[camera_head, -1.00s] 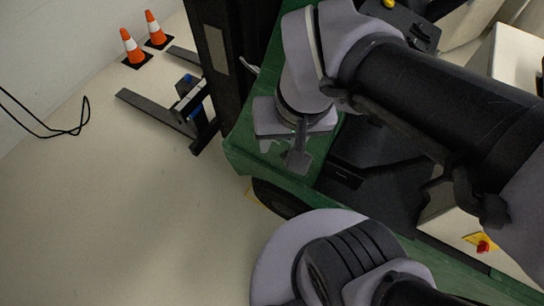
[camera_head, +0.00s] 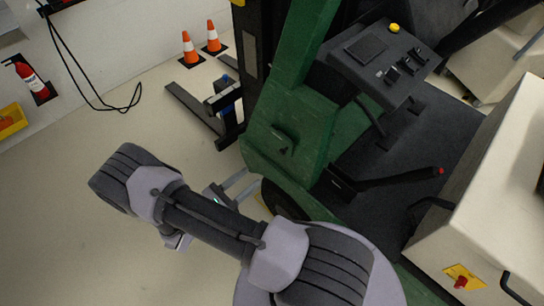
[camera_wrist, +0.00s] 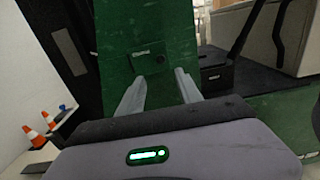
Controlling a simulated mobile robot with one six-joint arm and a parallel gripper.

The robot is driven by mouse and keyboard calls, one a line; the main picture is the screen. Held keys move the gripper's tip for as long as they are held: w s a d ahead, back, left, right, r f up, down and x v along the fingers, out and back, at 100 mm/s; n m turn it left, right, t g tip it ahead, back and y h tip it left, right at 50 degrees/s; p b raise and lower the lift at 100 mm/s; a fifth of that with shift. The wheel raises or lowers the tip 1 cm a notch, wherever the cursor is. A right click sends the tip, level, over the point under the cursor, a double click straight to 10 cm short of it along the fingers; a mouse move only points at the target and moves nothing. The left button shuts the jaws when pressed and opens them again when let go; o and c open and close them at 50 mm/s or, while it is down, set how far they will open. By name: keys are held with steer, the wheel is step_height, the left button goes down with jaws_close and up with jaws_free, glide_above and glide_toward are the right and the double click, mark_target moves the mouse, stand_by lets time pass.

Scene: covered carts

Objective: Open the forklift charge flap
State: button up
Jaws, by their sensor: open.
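The green forklift (camera_head: 300,105) stands right of centre in the head view. A small green flap (camera_head: 284,138) with dark details is on its front body and looks flush, though it is too small to be certain. My gripper (camera_head: 240,186) is open and empty in front of and below the flap, partly hidden by my arm. In the wrist view my gripper's two grey fingers (camera_wrist: 162,85) point at the green panel, apparently apart from it.
A black deck with a console (camera_head: 385,60) and a dark lever (camera_head: 400,178) lies right of the flap. Two orange cones (camera_head: 189,47) and the forks (camera_head: 195,108) are at the back.

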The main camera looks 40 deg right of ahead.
mark_target(281, 153)
steer(key=d, duration=0.4)
steer(key=d+b, duration=0.1)
steer(key=d, duration=0.3)
steer(key=w+d+b, duration=0.1)
steer(key=d, duration=0.4)
jaws_close()
stand_by(0.8)
